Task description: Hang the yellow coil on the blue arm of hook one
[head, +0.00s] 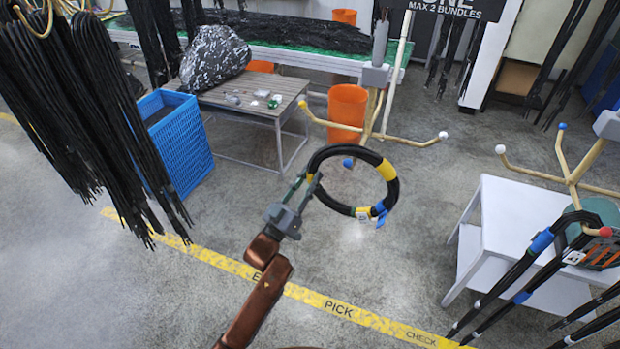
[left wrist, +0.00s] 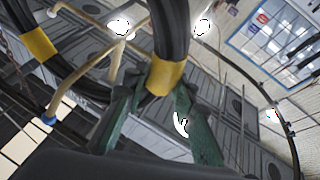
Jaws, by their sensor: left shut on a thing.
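The yellow coil (head: 392,190) is a black hose ring with yellow bands and blue tape with a label at its lower right. My left gripper (head: 308,186) is shut on the coil's left side and holds it in the air. In the left wrist view the green fingers (left wrist: 160,98) close around the coil near a yellow band (left wrist: 165,76). The middle hook stand (head: 370,112) has tan arms with yellow, white and blue tips. Its blue tip (head: 347,163) shows inside the ring's outline; I cannot tell whether it passes through. The blue tip also shows in the left wrist view (left wrist: 48,120).
A second hook stand (head: 574,172) with black hoses is at the right by a white table (head: 510,215). Black hoses (head: 75,110) hang at the left. A blue crate (head: 182,155), wooden table (head: 250,95) and orange bin (head: 346,108) stand behind. Floor below the coil is clear.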

